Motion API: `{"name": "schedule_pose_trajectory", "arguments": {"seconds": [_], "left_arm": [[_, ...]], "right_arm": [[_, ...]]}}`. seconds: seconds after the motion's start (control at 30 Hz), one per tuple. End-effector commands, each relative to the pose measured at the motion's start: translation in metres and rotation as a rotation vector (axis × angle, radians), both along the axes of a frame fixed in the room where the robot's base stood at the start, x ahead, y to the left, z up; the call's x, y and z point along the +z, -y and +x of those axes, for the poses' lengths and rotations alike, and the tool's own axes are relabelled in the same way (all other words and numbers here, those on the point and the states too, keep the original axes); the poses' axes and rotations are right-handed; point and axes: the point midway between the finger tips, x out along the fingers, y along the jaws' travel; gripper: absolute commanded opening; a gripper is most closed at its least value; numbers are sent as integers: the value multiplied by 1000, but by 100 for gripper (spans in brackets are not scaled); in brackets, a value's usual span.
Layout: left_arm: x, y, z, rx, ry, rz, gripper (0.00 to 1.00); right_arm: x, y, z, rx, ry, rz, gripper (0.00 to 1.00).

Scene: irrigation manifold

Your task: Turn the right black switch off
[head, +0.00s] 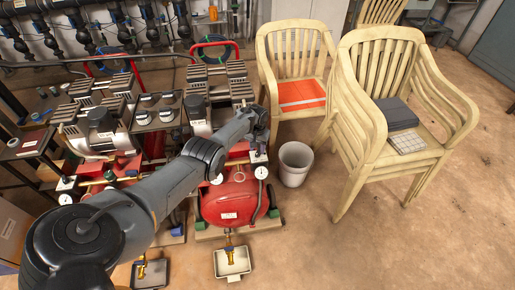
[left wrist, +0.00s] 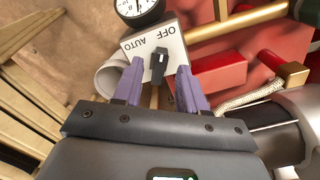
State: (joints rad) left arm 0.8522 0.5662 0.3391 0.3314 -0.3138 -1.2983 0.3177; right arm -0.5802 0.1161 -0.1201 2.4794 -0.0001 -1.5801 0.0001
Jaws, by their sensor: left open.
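The right black switch (left wrist: 158,62) sits on a white plate (left wrist: 134,46) marked AUTO and OFF, which reads upside down in the left wrist view. I cannot tell for sure which marking its lever points to. My left gripper (left wrist: 160,68) is open, with one purple finger on each side of the switch; contact is not clear. In the head view my left arm reaches over the right red compressor (head: 232,203), and its wrist hides most of the switch area. My right gripper is not in view.
A gauge (head: 261,172) sits beside the switch plate. A white bin (head: 295,163) and wooden chairs (head: 350,130) stand to the right. Another red compressor (head: 105,165) is at the left. Brass and red pipes (left wrist: 240,22) run close to the right finger. The floor at front right is clear.

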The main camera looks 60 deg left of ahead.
Motion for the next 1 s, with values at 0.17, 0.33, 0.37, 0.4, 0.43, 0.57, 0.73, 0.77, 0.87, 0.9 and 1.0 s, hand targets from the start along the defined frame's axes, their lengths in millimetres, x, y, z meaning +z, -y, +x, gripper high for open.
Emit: {"name": "schedule_pose_trajectory", "arguments": {"seconds": [0.17, 0.33, 0.37, 0.4, 0.43, 0.57, 0.73, 0.77, 0.87, 0.9, 1.0], "left_arm": [[35, 0, 0, -1, -1, 1, 42], [60, 0, 0, 0, -1, 1, 42], [63, 0, 0, 0, -1, 1, 42], [68, 0, 0, 0, -1, 1, 42], [71, 0, 0, -1, 1, 1, 42], [81, 0, 0, -2, -1, 1, 42], [86, 0, 0, 0, -1, 1, 42], [86, 0, 0, 0, -1, 1, 42], [86, 0, 0, 0, -1, 1, 42], [86, 0, 0, 0, -1, 1, 42], [86, 0, 0, 0, -1, 1, 42]], "right_arm": [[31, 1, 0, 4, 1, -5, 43], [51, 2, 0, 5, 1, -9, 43], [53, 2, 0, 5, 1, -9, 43], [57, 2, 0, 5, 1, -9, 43], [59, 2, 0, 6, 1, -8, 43], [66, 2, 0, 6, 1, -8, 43], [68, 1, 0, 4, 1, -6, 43], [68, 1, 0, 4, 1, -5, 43], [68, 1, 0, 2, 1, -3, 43], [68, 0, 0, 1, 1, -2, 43], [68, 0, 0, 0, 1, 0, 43]]}}
